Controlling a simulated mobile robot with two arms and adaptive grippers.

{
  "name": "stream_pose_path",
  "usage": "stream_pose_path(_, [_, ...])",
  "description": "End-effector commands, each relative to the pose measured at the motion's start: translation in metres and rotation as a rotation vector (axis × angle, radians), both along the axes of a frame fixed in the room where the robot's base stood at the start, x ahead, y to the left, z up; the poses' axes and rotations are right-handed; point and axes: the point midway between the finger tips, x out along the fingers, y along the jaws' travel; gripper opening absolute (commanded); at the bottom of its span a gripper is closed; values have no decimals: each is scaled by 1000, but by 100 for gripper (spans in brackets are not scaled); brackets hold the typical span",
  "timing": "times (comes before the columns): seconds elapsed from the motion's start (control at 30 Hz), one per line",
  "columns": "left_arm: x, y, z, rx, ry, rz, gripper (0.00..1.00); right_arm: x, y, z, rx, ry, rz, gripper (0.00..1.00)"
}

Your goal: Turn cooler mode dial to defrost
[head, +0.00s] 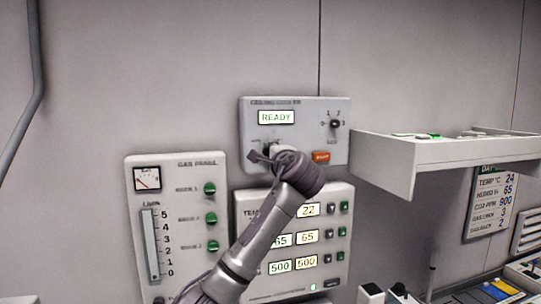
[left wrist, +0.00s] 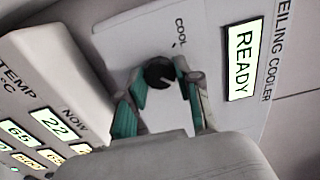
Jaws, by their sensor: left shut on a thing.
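The grey ceiling cooler panel (head: 298,136) is on the wall in the head view, with a lit READY display (head: 276,117). It also shows in the left wrist view (left wrist: 200,30), tilted. The black mode dial (left wrist: 158,72) sits beside a COOL label (left wrist: 180,28); a short white pointer line shows on the dial. My left gripper (left wrist: 160,82) has its teal-padded fingers on both sides of the dial, shut on it. In the head view my left gripper (head: 265,156) and arm cover most of the dial and its lettering. I see no defrost label. My right gripper is not in view.
An orange button (head: 321,156) and a small numbered dial (head: 335,124) are on the same panel. A gas panel (head: 180,167) stands at left, and a temperature panel (head: 341,270) is below, behind my arm. A white shelf (head: 440,165) juts out at right.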

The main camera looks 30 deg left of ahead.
Motion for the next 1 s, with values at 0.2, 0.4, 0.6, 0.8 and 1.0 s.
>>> stream_pose_path(0.2, [0,-1,0,3,3,-1,0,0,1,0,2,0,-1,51])
stream_pose_path(0.4, [0,0,-1,3,3,-1,45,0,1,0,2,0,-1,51])
stream_pose_path(0.6, [0,0,-1,1,3,0,59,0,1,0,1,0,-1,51])
stream_pose_path(0.8, [0,-1,0,2,2,0,59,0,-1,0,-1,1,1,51])
stream_pose_path(1.0, [-14,-19,-1,2,1,-3,59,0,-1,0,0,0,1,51])
